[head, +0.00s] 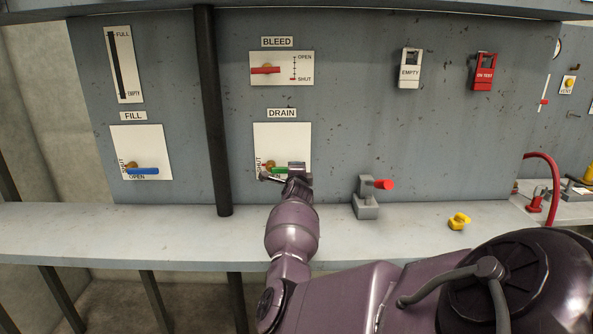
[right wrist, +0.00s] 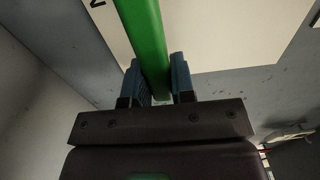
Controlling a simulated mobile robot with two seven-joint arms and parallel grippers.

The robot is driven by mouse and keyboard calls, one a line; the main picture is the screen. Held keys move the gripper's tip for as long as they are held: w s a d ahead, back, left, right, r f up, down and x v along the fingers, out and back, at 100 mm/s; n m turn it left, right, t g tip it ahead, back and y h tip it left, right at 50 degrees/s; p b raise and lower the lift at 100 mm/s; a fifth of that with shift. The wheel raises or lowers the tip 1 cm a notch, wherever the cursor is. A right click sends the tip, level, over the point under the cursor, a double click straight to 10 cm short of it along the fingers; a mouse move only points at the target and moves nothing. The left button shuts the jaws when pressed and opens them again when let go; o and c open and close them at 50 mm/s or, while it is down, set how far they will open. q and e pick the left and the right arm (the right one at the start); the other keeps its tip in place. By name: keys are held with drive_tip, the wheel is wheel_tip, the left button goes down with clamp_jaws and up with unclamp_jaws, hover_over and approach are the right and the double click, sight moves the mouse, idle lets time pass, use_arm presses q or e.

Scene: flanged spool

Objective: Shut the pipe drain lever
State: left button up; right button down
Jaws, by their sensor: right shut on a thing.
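The drain lever has a green handle (head: 282,170) on a white plate (head: 284,137) under the DRAIN label (head: 282,113), low on the grey panel. From its brass pivot it points right; SHUT is written at the plate's left, and the lettering below the handle is mostly covered. My right gripper (head: 287,175) is at the handle and hides its outer part. In the right wrist view the gripper (right wrist: 160,84) has its two blue-grey fingers on either side of the green handle (right wrist: 143,35), shut on it. My left gripper is not in view.
A dark vertical pipe (head: 209,110) stands left of the drain plate. The bleed lever (head: 265,70) is above, and the blue fill lever (head: 144,171) is to the left. A red-handled grey fitting (head: 366,205) and a yellow piece (head: 459,221) stand on the ledge to the right.

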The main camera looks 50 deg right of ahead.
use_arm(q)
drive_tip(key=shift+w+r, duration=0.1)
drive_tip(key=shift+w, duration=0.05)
use_arm(e)
drive_tip(key=c, duration=1)
unclamp_jaws()
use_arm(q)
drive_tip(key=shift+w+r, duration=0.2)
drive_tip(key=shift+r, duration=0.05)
use_arm(e)
drive_tip(key=shift+o, duration=0.2)
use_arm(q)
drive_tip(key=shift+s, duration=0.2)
